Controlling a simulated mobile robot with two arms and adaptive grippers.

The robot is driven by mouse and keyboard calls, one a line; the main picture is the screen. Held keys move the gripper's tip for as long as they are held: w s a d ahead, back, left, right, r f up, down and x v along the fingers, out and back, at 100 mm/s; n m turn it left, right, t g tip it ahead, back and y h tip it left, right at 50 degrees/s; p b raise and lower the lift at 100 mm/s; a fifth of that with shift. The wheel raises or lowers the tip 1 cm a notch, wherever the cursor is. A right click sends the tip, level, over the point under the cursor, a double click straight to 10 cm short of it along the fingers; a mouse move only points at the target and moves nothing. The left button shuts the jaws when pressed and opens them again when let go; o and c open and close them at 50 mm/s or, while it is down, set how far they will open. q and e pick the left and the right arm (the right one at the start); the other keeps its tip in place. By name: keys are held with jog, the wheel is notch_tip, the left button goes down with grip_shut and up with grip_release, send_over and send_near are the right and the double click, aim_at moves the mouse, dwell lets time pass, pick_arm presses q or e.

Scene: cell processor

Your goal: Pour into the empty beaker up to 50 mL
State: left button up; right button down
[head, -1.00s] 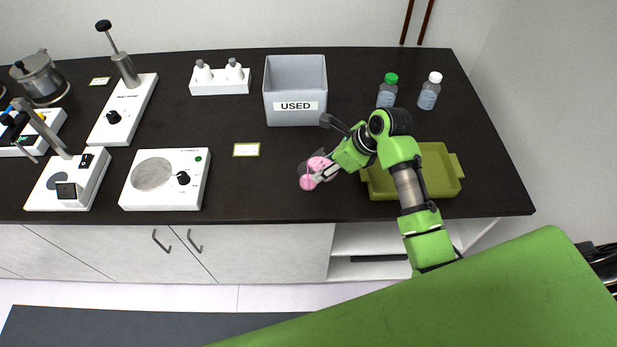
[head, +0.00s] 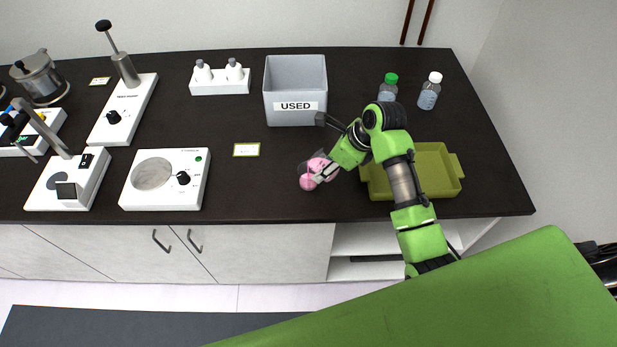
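My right gripper (head: 328,173) is at the front middle of the dark counter, left of the olive tray. Its fingers are around a clear vessel with pink liquid (head: 318,164), which looks tilted. A second pink patch (head: 307,183) shows just below and to the left, seemingly liquid in another clear beaker on the counter. The two overlap in this view, so their outlines, any liquid stream and the level marks cannot be made out. My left gripper is not in view.
The olive tray (head: 456,186) lies under my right arm. A grey bin marked USED (head: 294,107) stands behind. Two capped bottles, green (head: 388,88) and white (head: 429,92), stand back right. A white stirrer device (head: 165,180) is to the left. The counter around the label card (head: 246,150) is clear.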

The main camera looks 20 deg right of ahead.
jog(key=shift+w+a+g+h, duration=0.1)
jog(key=shift+g+h, duration=0.7)
jog(key=shift+g, duration=0.1)
dwell(2.8)
jog(key=shift+f+t+y, duration=0.1)
jog(key=shift+t+y, duration=0.3)
jog(key=shift+s+t+y, duration=0.2)
jog(key=shift+t+y, duration=0.4)
jog(key=shift+t, duration=0.1)
jog(key=shift+w+r+t+y, duration=0.1)
jog(key=shift+r+t+y, duration=0.15)
jog(key=shift+t+y, duration=0.3)
jog(key=shift+w+r+t+y, duration=0.1)
jog(key=shift+r+t+y, duration=0.1)
jog(key=shift+t+y, duration=0.35)
jog(key=shift+r+t+y, duration=0.3)
jog(key=shift+t+y, duration=0.2)
